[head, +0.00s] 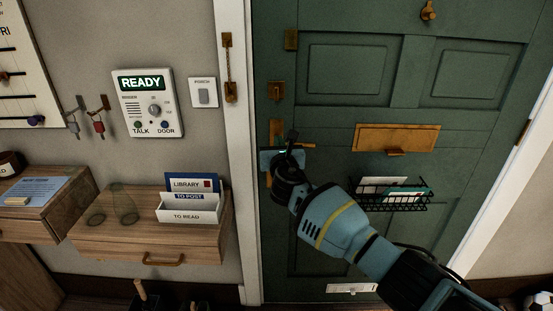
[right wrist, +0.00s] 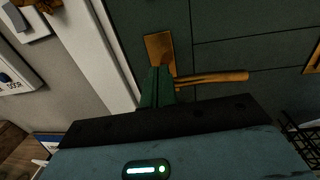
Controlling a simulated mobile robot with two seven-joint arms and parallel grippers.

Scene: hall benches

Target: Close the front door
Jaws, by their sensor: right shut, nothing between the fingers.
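The green front door (head: 350,100) fills the right of the head view. Its left edge lies along the white frame (head: 240,150), with no clear gap showing; I cannot tell whether it is latched. A brass handle plate (head: 276,130) sits near that edge, and the lever is mostly hidden by my right gripper (head: 291,148). In the right wrist view the brass lever (right wrist: 212,78) points right from its plate (right wrist: 158,48). My right gripper (right wrist: 157,90) is shut and empty, with its fingertips at the plate beside the lever; contact is unclear. My left gripper is not in view.
A wire basket (head: 385,203) and brass mail slot (head: 397,138) are on the door. A security chain (head: 228,68) hangs on the frame. Left are an intercom panel (head: 148,102), a switch (head: 203,92) and a wooden shelf (head: 125,238) with a letter holder (head: 188,209).

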